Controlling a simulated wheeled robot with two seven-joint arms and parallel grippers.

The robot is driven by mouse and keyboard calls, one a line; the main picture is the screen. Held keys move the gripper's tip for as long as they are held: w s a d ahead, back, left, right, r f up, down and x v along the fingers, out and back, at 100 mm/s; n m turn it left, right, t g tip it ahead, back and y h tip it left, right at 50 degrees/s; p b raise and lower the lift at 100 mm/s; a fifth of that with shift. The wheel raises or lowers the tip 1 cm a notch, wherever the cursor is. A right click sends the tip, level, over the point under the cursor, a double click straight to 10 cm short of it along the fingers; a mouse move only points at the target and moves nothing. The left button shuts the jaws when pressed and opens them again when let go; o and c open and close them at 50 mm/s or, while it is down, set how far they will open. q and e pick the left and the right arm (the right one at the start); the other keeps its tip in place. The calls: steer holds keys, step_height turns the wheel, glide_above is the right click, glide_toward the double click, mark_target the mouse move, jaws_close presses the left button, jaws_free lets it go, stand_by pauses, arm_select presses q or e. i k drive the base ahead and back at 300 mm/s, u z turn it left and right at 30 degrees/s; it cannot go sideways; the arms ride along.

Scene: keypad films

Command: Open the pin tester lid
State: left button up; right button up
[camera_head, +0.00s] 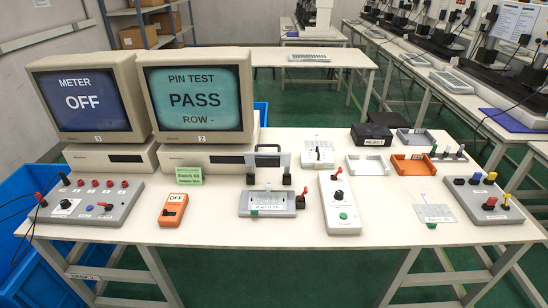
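The pin tester is a grey fixture (248,207) near the front middle of the desk, with a labelled pale film or plate (268,200) on it. Its lid is a pale see-through panel (282,160) with a black loop handle (267,147). The lid looks raised, standing upright above the rear of the fixture; the small view leaves its exact angle unclear. A dark lever (301,198) is at the fixture's right side. The right monitor (197,100) reads "PIN TEST PASS ROW -". The left monitor (86,100) reads "METER OFF". Neither of my grippers is in view.
A meter box (88,205) and an orange switch box (173,210) are left of the tester. A white control box (340,208) is close on its right. Farther right are trays (412,164), a loose film (433,213) and a jack box (483,200). The front desk strip is clear.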

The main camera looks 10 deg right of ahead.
mark_target(261, 162)
steer(key=z, duration=1)
steer(key=i, duration=0.55)
steer(key=u, duration=1.15)
